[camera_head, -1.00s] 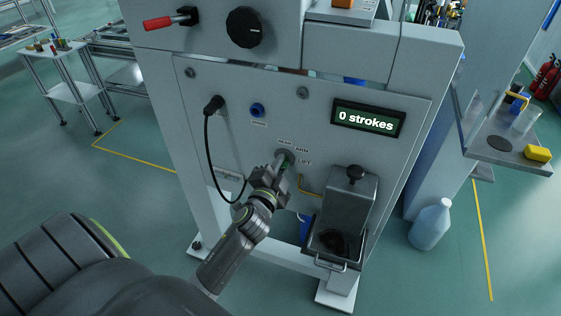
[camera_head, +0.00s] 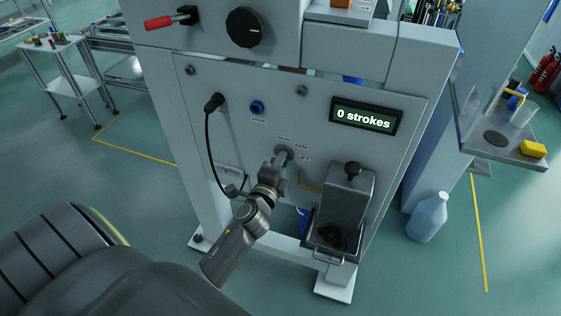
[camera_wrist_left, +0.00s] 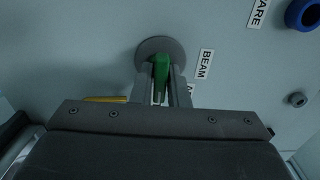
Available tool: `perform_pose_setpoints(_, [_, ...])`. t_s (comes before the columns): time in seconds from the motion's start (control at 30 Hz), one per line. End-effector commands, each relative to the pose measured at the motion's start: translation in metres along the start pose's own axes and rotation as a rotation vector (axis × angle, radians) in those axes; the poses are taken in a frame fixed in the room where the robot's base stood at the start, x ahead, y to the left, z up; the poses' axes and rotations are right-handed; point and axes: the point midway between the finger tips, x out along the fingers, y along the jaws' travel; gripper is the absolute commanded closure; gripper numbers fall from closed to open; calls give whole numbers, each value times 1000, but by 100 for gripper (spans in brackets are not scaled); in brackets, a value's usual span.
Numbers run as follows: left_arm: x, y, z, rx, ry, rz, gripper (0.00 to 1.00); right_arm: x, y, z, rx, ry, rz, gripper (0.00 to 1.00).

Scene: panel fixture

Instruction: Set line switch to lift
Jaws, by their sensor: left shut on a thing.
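The line switch (camera_head: 284,153) is a round grey disc with a green lever on the upright panel, with the labels BEAM, ARM and LIFT around it. In the left wrist view the green lever (camera_wrist_left: 161,72) stands between my two fingers, in front of the disc. My left gripper (camera_head: 278,165) is shut on this lever. The gripper hides most of the lever in the head view, so which label it points to cannot be told. The BEAM label (camera_wrist_left: 205,65) shows beside the disc in the wrist view; the label below it is partly hidden. My right gripper is not in view.
A display (camera_head: 366,116) reads "0 strokes". A black cable (camera_head: 208,145) hangs left of the switch. A blue knob (camera_head: 257,108) sits above it. A grey hopper-like box (camera_head: 347,200) juts out at lower right, close to my gripper. A jug (camera_head: 428,218) stands on the floor.

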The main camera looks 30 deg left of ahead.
Motion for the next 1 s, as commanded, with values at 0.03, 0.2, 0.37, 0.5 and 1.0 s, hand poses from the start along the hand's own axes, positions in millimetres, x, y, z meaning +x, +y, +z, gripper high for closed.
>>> perform_pose_setpoints(0.03, [0, 1, 0, 3, 0, 2, 100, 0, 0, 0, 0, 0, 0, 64])
perform_pose_setpoints(0.2, [0, 1, 0, 5, 0, 2, 100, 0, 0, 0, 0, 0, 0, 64])
perform_pose_setpoints(0.37, [0, 1, 0, 4, 0, 2, 100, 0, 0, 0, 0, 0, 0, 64])
perform_pose_setpoints(0.5, [0, 1, 0, 4, 0, 2, 70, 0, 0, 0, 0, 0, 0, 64])
perform_pose_setpoints(1.0, [-18, 2, 0, 2, 0, 3, 67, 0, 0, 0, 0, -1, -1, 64])
